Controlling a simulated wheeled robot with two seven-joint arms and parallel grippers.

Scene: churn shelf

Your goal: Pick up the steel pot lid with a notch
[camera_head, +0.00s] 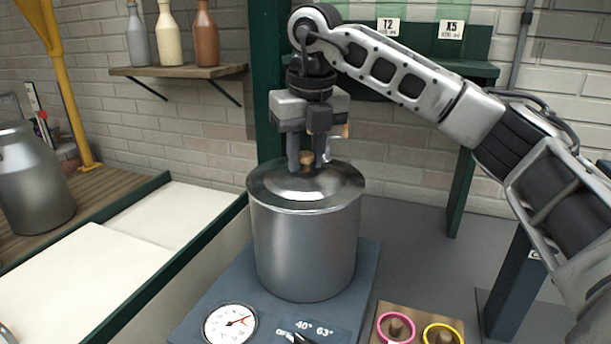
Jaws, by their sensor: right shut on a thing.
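The steel pot lid (322,188) is a shiny disc with a small wooden knob (306,157). It sits on top of a tall steel pot (305,247), and I cannot make out the notch. My right gripper (307,163) points straight down over the lid, with its fingers at the knob and shut on it. I see no gap between lid and pot rim. My left gripper is not in view.
The pot stands on a blue-grey heater base with a dial (230,324). A wooden block with pink (396,328) and yellow rings is at the front right. A milk churn (32,180) stands at left. A wall shelf (180,71) holds several bottles.

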